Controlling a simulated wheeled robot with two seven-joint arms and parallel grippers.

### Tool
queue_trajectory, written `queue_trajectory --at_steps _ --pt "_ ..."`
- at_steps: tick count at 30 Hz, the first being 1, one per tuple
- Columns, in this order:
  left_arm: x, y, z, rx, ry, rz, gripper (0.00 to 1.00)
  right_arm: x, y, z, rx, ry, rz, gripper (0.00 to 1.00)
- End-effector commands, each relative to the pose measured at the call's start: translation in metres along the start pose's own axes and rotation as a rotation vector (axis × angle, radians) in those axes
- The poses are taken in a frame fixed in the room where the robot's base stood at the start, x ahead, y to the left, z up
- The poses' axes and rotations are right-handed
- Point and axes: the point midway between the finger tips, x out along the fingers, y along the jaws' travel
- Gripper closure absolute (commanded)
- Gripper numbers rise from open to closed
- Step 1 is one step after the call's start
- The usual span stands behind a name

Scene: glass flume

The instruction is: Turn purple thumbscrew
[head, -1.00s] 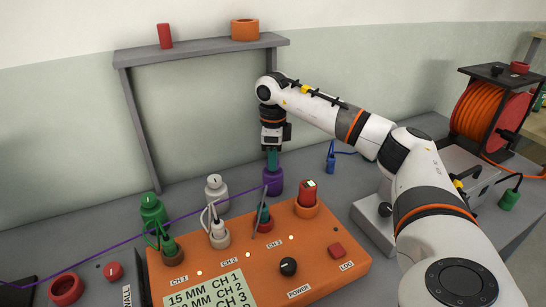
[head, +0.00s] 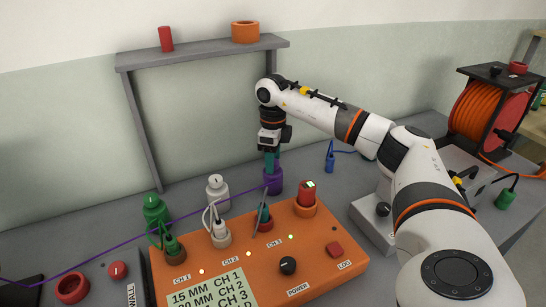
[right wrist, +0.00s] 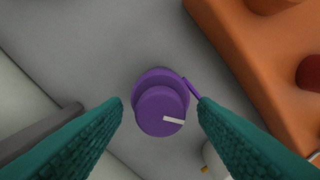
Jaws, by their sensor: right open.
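The purple thumbscrew (right wrist: 160,110) sits on top of a purple body that stands on the grey bench, with a white mark pointing right in the right wrist view. In the head view the purple body (head: 273,182) stands behind the orange box, and the thumbscrew is largely hidden by my gripper. My right gripper (head: 271,162) points straight down above it. In the right wrist view its teal fingers (right wrist: 161,102) are apart on either side of the thumbscrew, with gaps on both sides. My left gripper is not in view.
The orange box (head: 320,258) with plugs, knobs and labels stands in front. A white fitting (head: 218,190) and a green one (head: 154,208) stand to the left. A purple cable (head: 110,233) runs left from the purple body. A grey shelf frame (head: 200,52) stands behind.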

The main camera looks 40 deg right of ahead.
Motion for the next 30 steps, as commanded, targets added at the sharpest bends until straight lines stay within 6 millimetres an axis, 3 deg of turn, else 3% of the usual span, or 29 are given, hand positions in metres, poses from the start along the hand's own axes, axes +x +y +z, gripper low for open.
queue_trajectory --at_steps 8,21,30 --pt "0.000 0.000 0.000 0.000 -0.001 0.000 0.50 -0.015 0.001 -0.001 0.000 0.004 0.002 0.47" --pt "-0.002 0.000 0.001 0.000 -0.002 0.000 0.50 -0.102 0.000 -0.001 0.000 0.002 0.001 0.47" --pt "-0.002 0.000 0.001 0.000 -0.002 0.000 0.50 -0.120 0.000 0.000 -0.001 0.000 0.000 0.47"
